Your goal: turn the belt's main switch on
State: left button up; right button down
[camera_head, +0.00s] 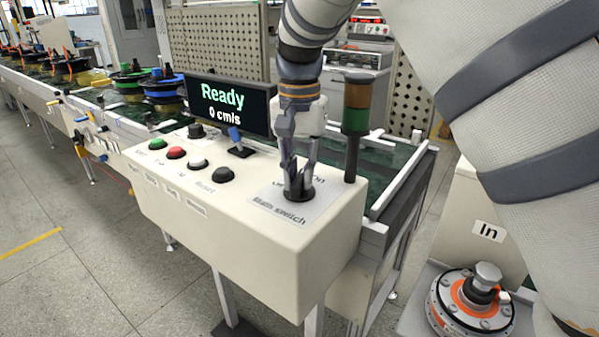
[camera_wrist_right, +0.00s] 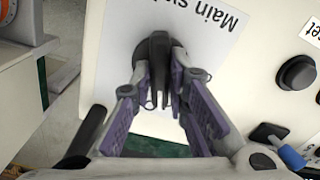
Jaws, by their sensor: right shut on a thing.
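The main switch, a black rotary knob, sits on its white labelled plate (camera_head: 270,205) at the right end of the cream control box (camera_head: 245,245). My right gripper (camera_head: 297,190) comes down onto it from above and hides most of it in the head view. In the right wrist view the black switch (camera_wrist_right: 158,55) shows between the purple-padded fingers of my right gripper (camera_wrist_right: 165,90), which are shut on it. The display (camera_head: 228,103) on the box reads "Ready" and "0 cm/s". My left gripper is not in view.
Green, red, grey and black buttons (camera_head: 222,174) and a blue-tipped lever (camera_head: 237,140) are on the box. A signal tower (camera_head: 356,105) stands close right of my gripper. The conveyor carries several motor parts (camera_head: 165,90). Another hub part (camera_head: 470,300) is at lower right.

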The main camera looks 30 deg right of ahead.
aim_at(300, 176)
jog(key=shift+m, duration=1.9)
jog(key=shift+f, duration=0.1)
jog(key=c, duration=1.6)
grip_release()
jog(key=shift+o, duration=0.2)
notch_tip(300, 176, up, 12)
